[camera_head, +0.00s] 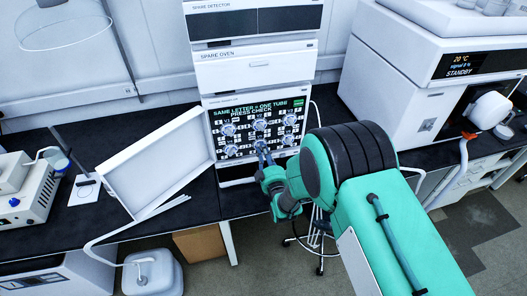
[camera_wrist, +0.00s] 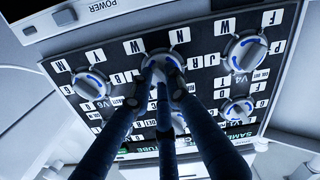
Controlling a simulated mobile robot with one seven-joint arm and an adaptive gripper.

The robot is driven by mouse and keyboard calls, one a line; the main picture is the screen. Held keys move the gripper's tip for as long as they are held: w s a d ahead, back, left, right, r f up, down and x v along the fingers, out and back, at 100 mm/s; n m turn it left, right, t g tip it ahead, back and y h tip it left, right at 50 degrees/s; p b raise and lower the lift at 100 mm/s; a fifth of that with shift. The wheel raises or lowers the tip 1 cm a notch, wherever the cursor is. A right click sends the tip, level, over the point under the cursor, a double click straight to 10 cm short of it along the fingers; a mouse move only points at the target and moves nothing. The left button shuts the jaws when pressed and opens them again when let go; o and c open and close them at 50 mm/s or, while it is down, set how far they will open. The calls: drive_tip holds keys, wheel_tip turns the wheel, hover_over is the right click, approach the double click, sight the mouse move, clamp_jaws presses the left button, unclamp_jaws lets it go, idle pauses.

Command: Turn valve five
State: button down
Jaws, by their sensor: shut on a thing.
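The valve panel (camera_head: 245,131) is a dark plate with six round silver knobs in two rows and letter labels around them. Its screen reads "SAME LETTER = ONE TUBE" and "PRESS CHECK". My gripper (camera_head: 262,148) reaches the lower middle knob, between the lower left knob (camera_head: 231,150) and lower right knob (camera_head: 288,139). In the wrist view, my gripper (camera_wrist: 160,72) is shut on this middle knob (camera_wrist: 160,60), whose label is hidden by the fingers. The knob marked V4 (camera_wrist: 243,51) is to its right there, and another knob (camera_wrist: 89,84) is to its left.
An open white door (camera_head: 158,160) stands left of the panel. A spare oven (camera_head: 255,70) sits above it. A white instrument (camera_head: 435,70) stands on the right. The dark bench (camera_head: 95,205) has some bare space at the left.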

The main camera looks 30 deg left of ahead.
drive_tip(key=shift+m+b, duration=0.3)
drive_tip(key=shift+b, duration=0.15)
drive_tip(key=shift+f+m+b, duration=0.2)
drive_tip(key=shift+m+b, duration=5.15)
drive_tip(key=shift+m, duration=0.25)
drive_tip(key=c, duration=1.7)
unclamp_jaws()
drive_tip(key=shift+o, duration=0.2)
